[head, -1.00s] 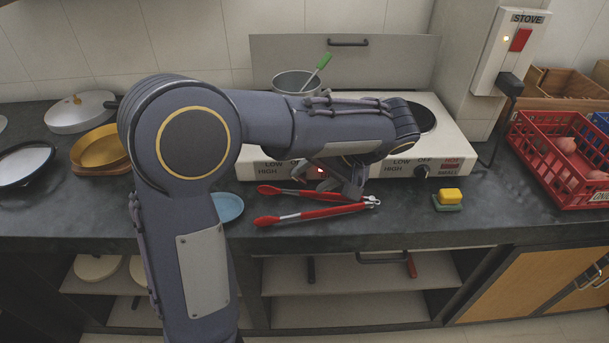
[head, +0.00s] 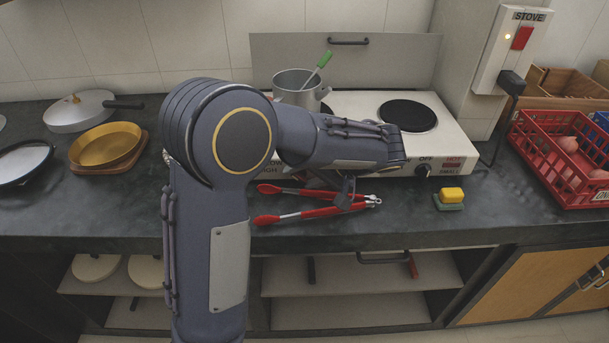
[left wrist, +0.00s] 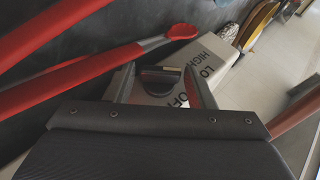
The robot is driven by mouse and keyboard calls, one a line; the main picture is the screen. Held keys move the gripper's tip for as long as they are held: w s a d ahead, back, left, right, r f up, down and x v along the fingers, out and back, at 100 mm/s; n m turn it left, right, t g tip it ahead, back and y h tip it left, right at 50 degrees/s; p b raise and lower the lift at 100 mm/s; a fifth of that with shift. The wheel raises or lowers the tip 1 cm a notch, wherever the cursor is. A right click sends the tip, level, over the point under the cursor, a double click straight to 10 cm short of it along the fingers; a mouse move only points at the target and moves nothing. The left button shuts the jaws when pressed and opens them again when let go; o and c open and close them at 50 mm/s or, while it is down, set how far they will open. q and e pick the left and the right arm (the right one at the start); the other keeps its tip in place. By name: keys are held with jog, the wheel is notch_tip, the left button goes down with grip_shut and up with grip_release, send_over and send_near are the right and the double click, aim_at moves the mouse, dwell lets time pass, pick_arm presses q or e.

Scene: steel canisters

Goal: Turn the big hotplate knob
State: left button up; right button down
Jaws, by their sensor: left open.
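The white hotplate (head: 455,140) stands on the counter with its knobs on the front face. The small knob (head: 423,170) shows at the right, beside the OFF and SMALL labels. The big knob is hidden behind my left arm in the head view. In the left wrist view a dark round knob (left wrist: 158,82), beside LO, HIGH and OFF lettering, lies between my left gripper's fingers; it appears to be the big one. My left gripper (left wrist: 162,86) is open; I cannot tell whether the fingers touch the knob. In the head view the gripper (head: 345,192) is partly hidden below the forearm.
Red-handled tongs (head: 310,212) lie just in front of the hotplate, close under my gripper. A steel pot (head: 297,92) with a green-handled utensil stands on the left burner. A yellow and green sponge (head: 451,197) and a red crate (head: 560,165) are at the right.

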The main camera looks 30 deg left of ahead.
pick_arm(q)
jog(key=c, duration=0.7)
jog(key=h+b, duration=0.1)
jog(key=t+h, duration=0.1)
jog(key=n+t+h+b, duration=0.1)
jog(key=shift+s+a+r+h+b, duration=0.15)
jog(key=shift+a+h+b, duration=0.15)
jog(key=shift+h+b, duration=0.1)
jog(key=t+h+b, duration=0.2)
jog(key=h, duration=0.1)
jog(key=shift+s+a+r+n, duration=0.1)
jog(key=shift+s+a+n, duration=0.1)
jog(key=shift+n, duration=0.2)
jog(key=shift+h, duration=0.4)
jog(key=o, duration=0.7)
